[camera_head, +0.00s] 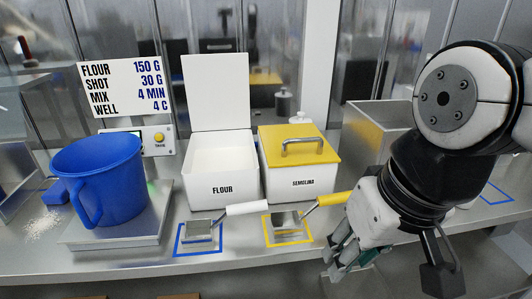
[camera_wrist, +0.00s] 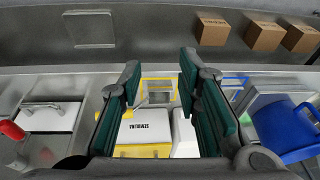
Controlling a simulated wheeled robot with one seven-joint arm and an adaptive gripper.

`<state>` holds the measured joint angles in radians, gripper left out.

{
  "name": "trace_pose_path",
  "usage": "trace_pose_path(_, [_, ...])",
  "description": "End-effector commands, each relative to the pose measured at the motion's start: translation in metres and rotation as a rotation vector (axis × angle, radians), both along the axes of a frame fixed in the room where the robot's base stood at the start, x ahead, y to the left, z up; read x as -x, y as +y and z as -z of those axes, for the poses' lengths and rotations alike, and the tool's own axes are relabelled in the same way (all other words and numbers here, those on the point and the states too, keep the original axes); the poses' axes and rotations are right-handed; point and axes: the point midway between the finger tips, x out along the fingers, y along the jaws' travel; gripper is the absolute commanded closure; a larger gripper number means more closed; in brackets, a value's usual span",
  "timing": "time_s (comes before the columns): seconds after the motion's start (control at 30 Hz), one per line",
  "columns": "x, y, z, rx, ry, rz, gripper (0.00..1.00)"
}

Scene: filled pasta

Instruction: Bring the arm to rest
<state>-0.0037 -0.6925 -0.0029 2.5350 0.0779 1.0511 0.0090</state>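My gripper (camera_head: 345,255) hangs at the front edge of the counter on the right in the head view, below my bent arm. In the wrist view my gripper (camera_wrist: 157,80) shows its two green-padded fingers apart with nothing between them. The yellow-handled scoop (camera_head: 290,218) lies in the yellow outlined square to the left of my gripper. The semolina box (camera_head: 300,180) with its yellow lid stands behind the scoop; it also shows between and below the fingers in the wrist view (camera_wrist: 140,150).
A blue jug (camera_head: 95,180) stands on a scale (camera_head: 115,232) at left. The flour box (camera_head: 222,178) has its lid up. A white-handled scoop (camera_head: 200,230) lies in a blue square. A steel bin (camera_head: 375,125) is behind my arm. Brown boxes (camera_wrist: 264,37) sit below the counter.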

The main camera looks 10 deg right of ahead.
Motion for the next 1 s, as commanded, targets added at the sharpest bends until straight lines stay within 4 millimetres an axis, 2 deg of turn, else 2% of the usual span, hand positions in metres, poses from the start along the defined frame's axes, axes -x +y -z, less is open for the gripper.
trace_pose_path(0.1, [0.003, -0.015, -0.004, 0.062, -0.051, -0.017, 0.69])
trace_pose_path(0.2, [0.004, -0.02, -0.005, 0.081, -0.063, -0.022, 0.69])
trace_pose_path(0.47, [0.004, -0.02, -0.006, 0.081, -0.063, -0.022, 0.69])
trace_pose_path(0.73, [0.007, -0.02, -0.038, 0.087, -0.113, -0.022, 0.69])
trace_pose_path(1.0, [0.004, -0.02, -0.036, 0.088, -0.118, -0.022, 0.69])
